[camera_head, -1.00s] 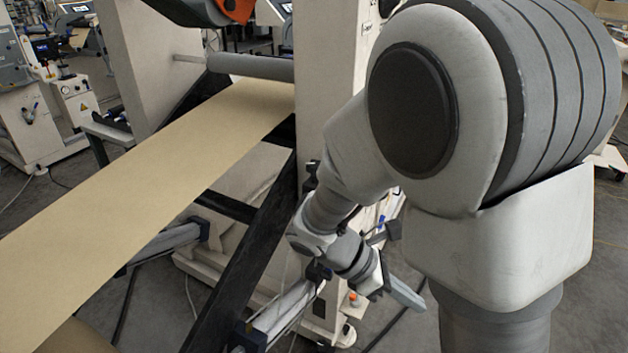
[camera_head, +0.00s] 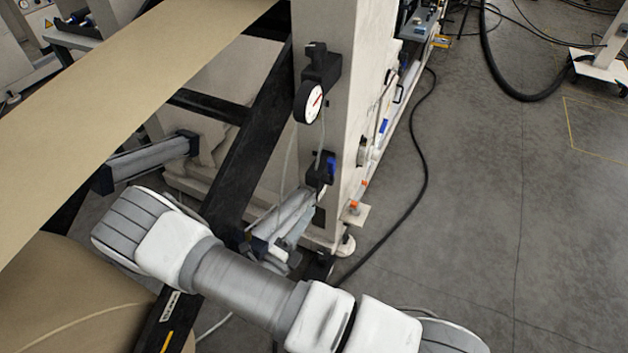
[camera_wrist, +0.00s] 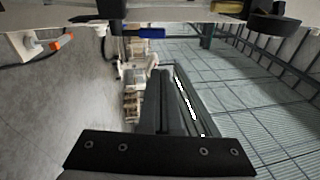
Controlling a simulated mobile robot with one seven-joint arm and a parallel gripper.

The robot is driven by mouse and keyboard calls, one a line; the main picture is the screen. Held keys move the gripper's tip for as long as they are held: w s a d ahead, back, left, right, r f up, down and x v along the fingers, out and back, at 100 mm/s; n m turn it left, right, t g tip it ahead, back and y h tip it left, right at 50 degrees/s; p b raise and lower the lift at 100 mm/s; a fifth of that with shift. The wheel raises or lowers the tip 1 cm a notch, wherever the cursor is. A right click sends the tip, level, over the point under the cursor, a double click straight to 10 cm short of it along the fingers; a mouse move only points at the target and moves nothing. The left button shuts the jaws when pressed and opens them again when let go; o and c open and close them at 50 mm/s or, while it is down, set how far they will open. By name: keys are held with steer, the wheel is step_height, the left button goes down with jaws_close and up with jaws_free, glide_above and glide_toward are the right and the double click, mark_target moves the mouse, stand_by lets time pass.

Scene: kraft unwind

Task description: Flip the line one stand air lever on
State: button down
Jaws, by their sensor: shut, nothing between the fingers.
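A small blue lever (camera_head: 331,165) sits on a black block on the front face of the cream stand (camera_head: 341,80), below a round white gauge (camera_head: 313,102). In the wrist view, a blue piece (camera_wrist: 150,32) that looks like this lever shows near the top edge, beside the machine's pale side. My gripper (camera_wrist: 160,75) is shut and empty in the wrist view. Its fingertips point away from the camera and appear below the blue piece; I cannot tell whether they touch it. In the head view I cannot make out the gripper clearly; my arm crosses the lower part.
A wide kraft web (camera_head: 110,110) slopes across the left, above a large roll (camera_head: 60,290). A black diagonal beam (camera_head: 245,150) runs beside the stand. A black cable (camera_head: 425,150) lies on the open grey floor (camera_head: 480,220) at right.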

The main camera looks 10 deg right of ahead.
step_height(320, 180, down, 2)
steer(key=a+n+t+y, duration=0.1)
steer(key=n, duration=0.1)
steer(key=b, duration=0.3)
glide_toward(330, 168)
steer(key=x, duration=0.6)
steer(key=shift+w+d+f, duration=0.25)
steer(key=shift+w, duration=0.05)
steer(key=shift+w+r, duration=0.1)
steer(key=p, duration=0.1)
steer(key=r+p, duration=0.1)
steer(key=shift+w+d+y+p, duration=0.2)
steer(key=shift+y+p, duration=0.2)
steer(key=shift+w+d+g+p, duration=0.2)
steer(key=shift+g+p, duration=0.2)
steer(key=shift+p, duration=0.3)
steer(key=shift+w, duration=0.2)
steer(key=shift+d, duration=0.1)
